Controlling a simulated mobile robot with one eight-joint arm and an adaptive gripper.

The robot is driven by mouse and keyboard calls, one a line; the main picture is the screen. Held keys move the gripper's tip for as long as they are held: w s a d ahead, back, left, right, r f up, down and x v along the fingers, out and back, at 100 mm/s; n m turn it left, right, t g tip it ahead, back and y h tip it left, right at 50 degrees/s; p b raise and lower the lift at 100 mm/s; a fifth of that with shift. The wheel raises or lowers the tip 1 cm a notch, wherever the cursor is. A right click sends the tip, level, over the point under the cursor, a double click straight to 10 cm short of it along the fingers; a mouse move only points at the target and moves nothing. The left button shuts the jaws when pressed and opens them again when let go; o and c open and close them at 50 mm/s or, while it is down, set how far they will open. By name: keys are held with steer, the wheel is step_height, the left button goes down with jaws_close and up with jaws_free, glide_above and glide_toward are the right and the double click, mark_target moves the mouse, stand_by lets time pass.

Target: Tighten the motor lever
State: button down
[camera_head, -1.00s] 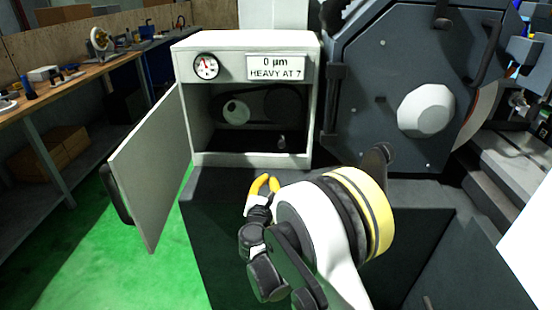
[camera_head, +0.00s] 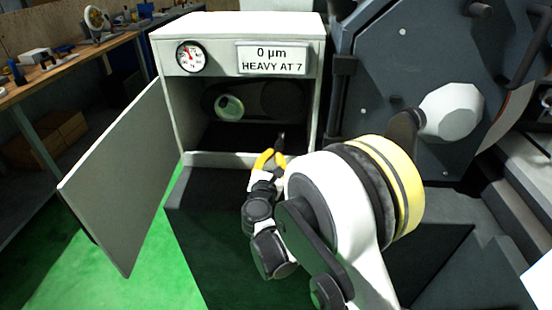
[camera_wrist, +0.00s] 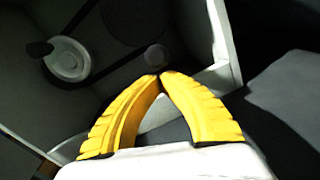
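The motor lever (camera_head: 281,141) is a small dark upright handle low at the right inside the open white cabinet (camera_head: 170,120). In the wrist view a small round grey part (camera_wrist: 154,57), perhaps the lever's end, shows just beyond the fingertips. My gripper (camera_head: 271,155) is in front of the cabinet opening, just short of the lever in the head view. Its two yellow fingers come together at the tips in the wrist view (camera_wrist: 161,76), with nothing seen between them. Whether the tips touch the lever cannot be told.
A light pulley (camera_head: 229,107) with a dark belt is inside the cabinet; it shows in the wrist view (camera_wrist: 67,60). The open door (camera_head: 120,180) stands at the left. A dial gauge (camera_head: 191,55) and a sign (camera_head: 273,59) reading 0 µm, HEAVY AT 7 are above.

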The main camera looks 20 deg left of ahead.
steer(key=shift+s, duration=0.15)
steer(key=shift+r, duration=0.1)
steer(key=shift+r+g+p, duration=0.3)
steer(key=shift+g+p, duration=0.3)
steer(key=shift+p, duration=0.1)
steer(key=shift+a+r+g+p, duration=0.1)
steer(key=shift+r+g+p, duration=0.2)
steer(key=shift+g+p, duration=0.4)
